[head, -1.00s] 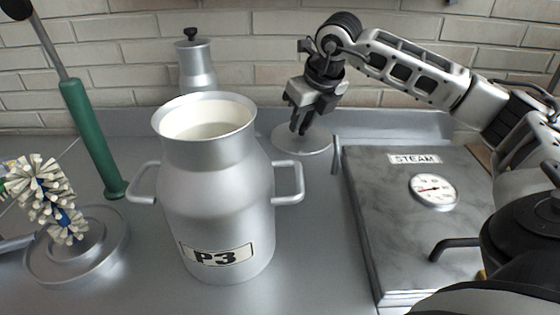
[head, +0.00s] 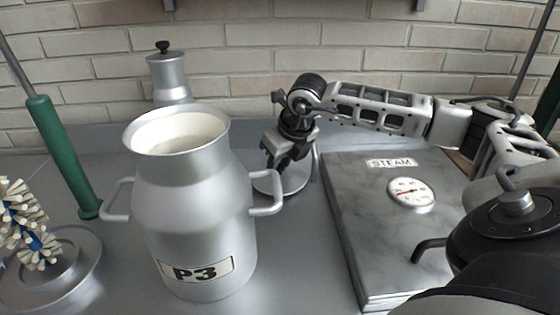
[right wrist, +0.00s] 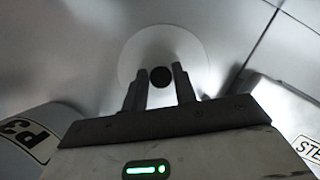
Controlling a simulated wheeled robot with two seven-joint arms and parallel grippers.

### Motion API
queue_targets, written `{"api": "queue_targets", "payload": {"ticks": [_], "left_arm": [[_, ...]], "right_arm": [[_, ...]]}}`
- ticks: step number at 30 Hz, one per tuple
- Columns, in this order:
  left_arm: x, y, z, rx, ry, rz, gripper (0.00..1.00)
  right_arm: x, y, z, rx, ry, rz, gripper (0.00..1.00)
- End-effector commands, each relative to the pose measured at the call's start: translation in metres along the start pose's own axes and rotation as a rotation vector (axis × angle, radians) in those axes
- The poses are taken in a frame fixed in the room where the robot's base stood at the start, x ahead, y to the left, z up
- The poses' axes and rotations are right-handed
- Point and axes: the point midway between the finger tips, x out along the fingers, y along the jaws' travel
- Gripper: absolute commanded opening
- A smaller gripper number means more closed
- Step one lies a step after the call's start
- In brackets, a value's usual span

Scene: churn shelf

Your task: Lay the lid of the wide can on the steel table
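The wide can (head: 190,225), a silver churn labelled P3 with two side handles, stands upright with its mouth uncovered and pale contents showing. Its round grey lid (head: 292,183) is right of the can, low over or on the steel table (head: 285,265); I cannot tell whether it touches. My right gripper (head: 275,163) is above the lid. In the right wrist view, the fingers (right wrist: 160,80) stand close on both sides of the black knob (right wrist: 161,77) at the middle of the lid (right wrist: 198,62), and look shut on it. My left gripper is out of view.
A narrow can (head: 170,80) with a black-knobbed lid stands behind. A marble-grey STEAM box (head: 375,225) with a gauge is to the right. A green-handled tool (head: 62,160) and a brush (head: 25,225) are at left. A brick wall closes the back. The front middle table is clear.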

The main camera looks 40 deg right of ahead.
Motion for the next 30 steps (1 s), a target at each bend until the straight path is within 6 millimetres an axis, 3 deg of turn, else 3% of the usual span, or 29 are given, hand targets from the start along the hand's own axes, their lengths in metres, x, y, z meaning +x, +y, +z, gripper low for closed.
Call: {"api": "queue_targets", "payload": {"ticks": [14,24,30], "left_arm": [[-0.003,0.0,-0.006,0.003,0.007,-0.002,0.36],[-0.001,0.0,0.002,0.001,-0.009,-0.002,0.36],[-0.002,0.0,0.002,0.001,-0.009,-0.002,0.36]], "right_arm": [[-0.009,0.0,0.002,0.0,-0.001,-0.001,0.45],[-0.079,0.0,0.002,0.0,-0.004,-0.002,0.45],[-0.111,0.0,0.002,0.001,-0.001,-0.002,0.45]]}}
